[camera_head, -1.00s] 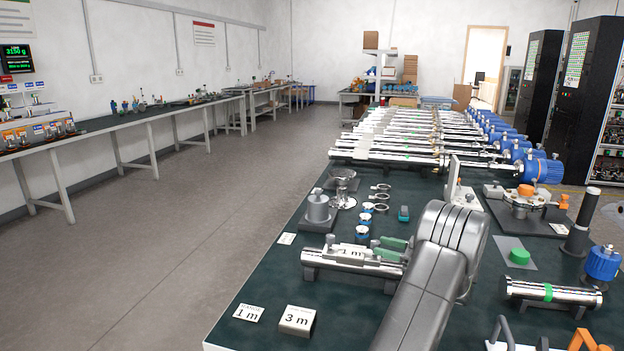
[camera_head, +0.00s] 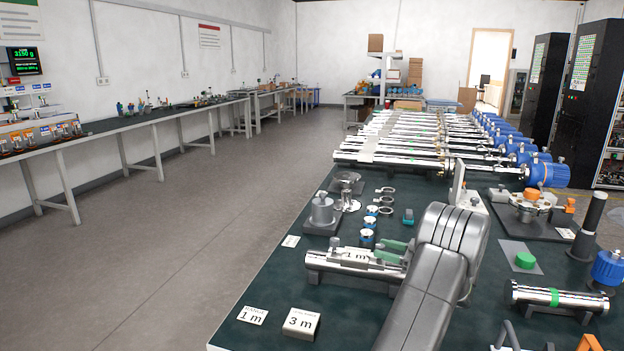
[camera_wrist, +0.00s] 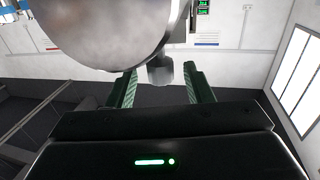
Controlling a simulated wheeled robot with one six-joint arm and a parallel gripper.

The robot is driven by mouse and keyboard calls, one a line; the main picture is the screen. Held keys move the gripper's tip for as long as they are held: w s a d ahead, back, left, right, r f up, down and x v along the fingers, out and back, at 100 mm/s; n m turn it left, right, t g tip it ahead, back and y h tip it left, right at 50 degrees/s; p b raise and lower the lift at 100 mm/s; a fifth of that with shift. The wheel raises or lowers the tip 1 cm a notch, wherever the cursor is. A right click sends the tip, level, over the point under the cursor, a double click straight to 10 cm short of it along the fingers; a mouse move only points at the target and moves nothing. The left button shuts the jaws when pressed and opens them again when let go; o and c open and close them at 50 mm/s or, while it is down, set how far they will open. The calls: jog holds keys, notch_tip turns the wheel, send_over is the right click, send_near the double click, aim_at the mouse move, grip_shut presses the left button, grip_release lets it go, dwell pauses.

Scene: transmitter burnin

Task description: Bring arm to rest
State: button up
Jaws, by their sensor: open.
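My grey arm (camera_head: 432,270) reaches up over the right part of the dark green bench in the head view, bent at a rounded joint. My gripper (camera_head: 396,251) shows green fingers just left of the arm, overlapping the right end of a short steel tube marked 1 m (camera_head: 335,259). In the wrist view my gripper (camera_wrist: 163,88) has its two green fingers spread apart. A grey knob-like end (camera_wrist: 160,72) appears between or beyond them, under a large rounded metal shape (camera_wrist: 95,25). I cannot tell whether they touch anything.
A tube with a green band (camera_head: 555,297) and a black post (camera_head: 590,222) are at right. Long steel tubes (camera_head: 400,150) fill the bench's back. The floor (camera_head: 190,240) at left is clear.

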jog(key=v, duration=0.9)
jog(key=x, duration=1.2)
jog(key=shift+s, duration=0.1)
jog(key=shift+d+f+m+t+h+b, duration=0.15)
jog(key=shift+m+t+h+b, duration=0.2)
jog(key=shift+t, duration=0.25)
jog(key=shift+s+d+m+t, duration=0.1)
jog(key=shift+s+m+t, duration=0.05)
jog(key=shift+m+t, duration=0.25)
jog(key=m+t+h+b, duration=0.2)
jog(key=m+t+h, duration=0.1)
jog(key=shift+h+b, duration=0.25)
jog(key=shift+b, duration=0.05)
jog(key=m+t+h+b, duration=0.1)
jog(key=m+h, duration=0.1)
jog(key=h, duration=0.1)
jog(key=m+t+h+b, duration=0.2)
jog(key=shift+t+h, duration=0.3)
jog(key=shift+h, duration=0.1)
jog(key=shift+r+m+t+h+b, duration=0.2)
jog(key=shift+m+t+h+b, duration=0.15)
jog(key=shift+m+h, duration=1.2)
jog(key=shift+m+h+p, duration=0.6)
jog(key=shift+h+p, duration=0.05)
jog(key=shift+h, duration=1)
jog(key=shift+r+h, duration=0.1)
jog(key=shift+h, duration=0.2)
